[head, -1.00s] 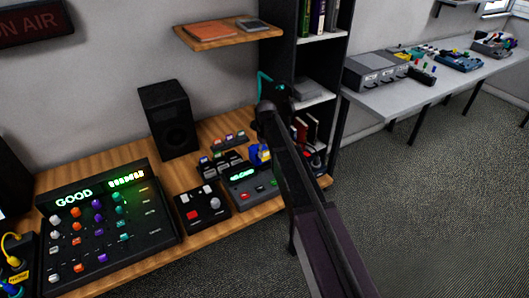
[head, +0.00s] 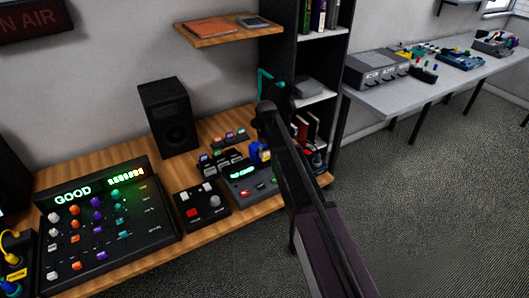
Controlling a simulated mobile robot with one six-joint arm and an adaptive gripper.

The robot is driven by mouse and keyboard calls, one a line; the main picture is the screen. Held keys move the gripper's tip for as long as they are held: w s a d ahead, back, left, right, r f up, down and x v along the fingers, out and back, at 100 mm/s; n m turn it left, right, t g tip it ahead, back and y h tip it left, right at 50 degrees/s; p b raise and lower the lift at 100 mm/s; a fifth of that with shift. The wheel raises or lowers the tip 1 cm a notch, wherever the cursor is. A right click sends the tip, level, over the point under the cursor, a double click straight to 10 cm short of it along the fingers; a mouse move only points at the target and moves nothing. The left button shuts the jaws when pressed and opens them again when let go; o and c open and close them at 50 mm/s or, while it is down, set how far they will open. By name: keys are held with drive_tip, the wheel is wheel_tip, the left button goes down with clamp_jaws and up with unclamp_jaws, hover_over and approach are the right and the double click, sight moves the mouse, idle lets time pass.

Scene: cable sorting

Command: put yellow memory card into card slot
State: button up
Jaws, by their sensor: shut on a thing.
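My gripper (head: 262,157) is at the end of my dark arm, low over the back right part of the wooden desk. It is small and partly hidden by the arm. A yellow patch, seemingly the yellow memory card (head: 254,156), shows at the blue part by the gripper, which is shut on it. The gripper is right above or behind a grey device with a lit green display (head: 242,173), which seems to hold the card slot. The slot itself is too small to make out, and I cannot tell whether the card touches it.
A dark rack (head: 217,163) and several small coloured cards (head: 229,138) lie left of the gripper. A black button box (head: 201,206), a mixer (head: 108,222) and a speaker (head: 167,119) stand further left. A bookshelf (head: 318,90) stands close behind right.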

sight(266, 160)
drive_tip(key=shift+f+b, duration=1.45)
drive_tip(key=shift+f, duration=0.05)
idle(2.5)
idle(0.3)
drive_tip(key=o, duration=0.9)
drive_tip(key=shift+o, duration=0.7)
drive_tip(key=shift+w, duration=0.1)
drive_tip(key=shift+r, duration=0.1)
